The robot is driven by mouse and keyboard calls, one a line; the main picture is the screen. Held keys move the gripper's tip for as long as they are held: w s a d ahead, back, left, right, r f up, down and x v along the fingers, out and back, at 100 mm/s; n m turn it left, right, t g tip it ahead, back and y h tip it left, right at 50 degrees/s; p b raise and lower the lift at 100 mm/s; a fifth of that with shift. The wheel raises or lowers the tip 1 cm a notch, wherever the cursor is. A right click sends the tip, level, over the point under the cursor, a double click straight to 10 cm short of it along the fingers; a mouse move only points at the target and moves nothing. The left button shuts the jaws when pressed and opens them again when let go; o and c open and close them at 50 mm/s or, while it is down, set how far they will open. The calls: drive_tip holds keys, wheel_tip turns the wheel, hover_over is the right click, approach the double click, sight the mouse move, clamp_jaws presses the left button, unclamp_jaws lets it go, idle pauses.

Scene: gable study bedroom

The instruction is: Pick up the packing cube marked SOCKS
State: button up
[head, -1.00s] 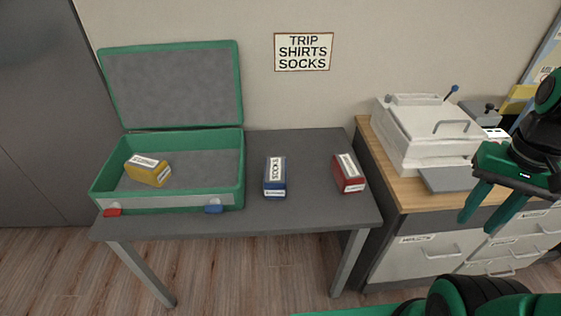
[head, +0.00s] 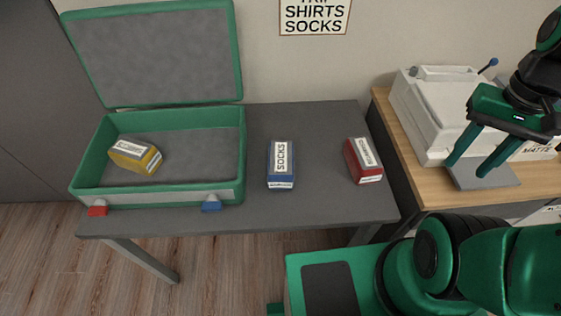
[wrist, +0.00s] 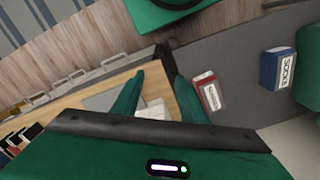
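The blue packing cube (head: 281,165) with a white SOCKS label stands on the grey table (head: 320,130), right of the open suitcase. It also shows in the wrist view (wrist: 276,68) at the right. A red packing cube (head: 363,161) stands to its right; its label is too small to read surely. A yellow packing cube (head: 135,155) lies in the suitcase (head: 245,160). My gripper (head: 464,172) is open and empty, above the wooden counter at the right, well apart from the blue cube. Its fingers also show in the wrist view (wrist: 150,90).
A white machine (head: 435,110) with a blue-knobbed lever stands on the wooden counter (head: 430,190). A sign (head: 315,16) listing SHIRTS and SOCKS hangs on the wall. The table between the suitcase and the red cube is clear around the blue cube.

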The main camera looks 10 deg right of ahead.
drive_tip(key=o, duration=0.9)
drive_tip(key=shift+a+r+n, duration=0.3)
drive_tip(key=shift+r+n, duration=0.05)
drive_tip(key=shift+n, duration=0.55)
drive_tip(key=shift+c, duration=0.2)
drive_tip(key=w+a+n, duration=0.4)
drive_tip(key=w+n, duration=0.3)
drive_tip(key=n, duration=3.2)
hover_over(281, 156)
wheel_tip(281, 156, down, 10)
drive_tip(key=shift+f, duration=5.2)
